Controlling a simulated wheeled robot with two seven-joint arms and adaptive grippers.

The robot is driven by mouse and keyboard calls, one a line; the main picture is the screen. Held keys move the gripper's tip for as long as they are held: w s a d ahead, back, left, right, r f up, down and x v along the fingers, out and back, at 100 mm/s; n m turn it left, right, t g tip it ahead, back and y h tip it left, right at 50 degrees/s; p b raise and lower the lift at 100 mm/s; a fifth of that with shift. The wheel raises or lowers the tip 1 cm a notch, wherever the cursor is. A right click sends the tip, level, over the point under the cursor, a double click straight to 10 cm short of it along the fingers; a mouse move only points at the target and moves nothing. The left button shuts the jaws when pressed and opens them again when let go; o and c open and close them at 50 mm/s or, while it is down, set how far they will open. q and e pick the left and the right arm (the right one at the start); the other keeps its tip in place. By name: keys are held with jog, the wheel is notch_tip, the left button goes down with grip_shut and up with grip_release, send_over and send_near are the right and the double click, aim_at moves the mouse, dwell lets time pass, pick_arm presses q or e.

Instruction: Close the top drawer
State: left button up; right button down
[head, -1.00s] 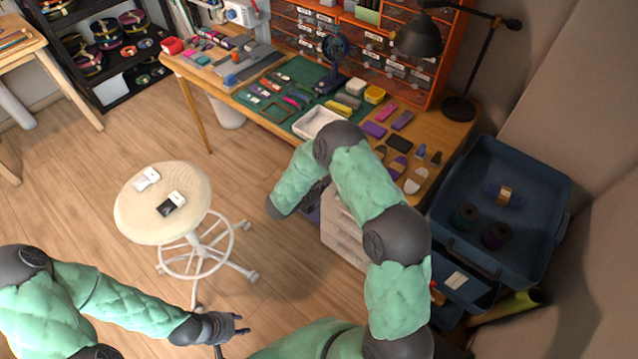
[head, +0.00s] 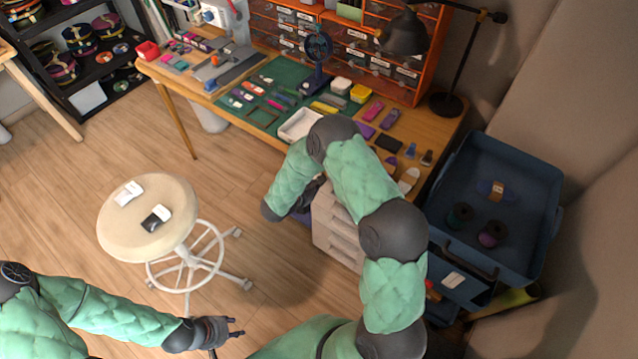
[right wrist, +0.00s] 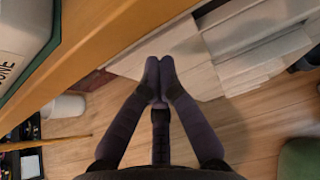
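A pale drawer unit (head: 338,232) stands under the right end of the desk, partly hidden by my right arm. In the right wrist view its light drawer fronts (right wrist: 258,45) fill the upper right. I cannot tell how far the top drawer is out. My right gripper (right wrist: 159,65) has its two fingertips together with nothing between them, close to the unit's pale edge; contact is unclear. In the head view that gripper is mostly hidden behind its own arm. My left gripper (head: 236,327) is open and empty over the floor at the bottom.
The wooden desk (head: 452,130) holds a cutting mat, tools and a lamp; its edge (right wrist: 100,40) runs close above my right gripper. A round stool (head: 135,235) stands at left. A blue cart (head: 535,245) is right of the drawers. Floor between stool and desk is clear.

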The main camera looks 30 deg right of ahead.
pick_arm(q)
jog(key=shift+s+a+r+p, duration=0.15)
jog(key=shift+s+r+p, duration=0.1)
jog(key=shift+r+p, duration=0.6)
jog(key=shift+s+a+r+p, duration=0.15)
jog(key=shift+s+r+p, duration=0.1)
jog(key=shift+r+p, duration=0.6)
pick_arm(e)
jog(key=f+v, duration=0.1)
jog(key=v, duration=1.1)
jog(key=shift+s+a, duration=0.25)
jog(key=shift+a, duration=0.25)
jog(key=shift+f, duration=0.1)
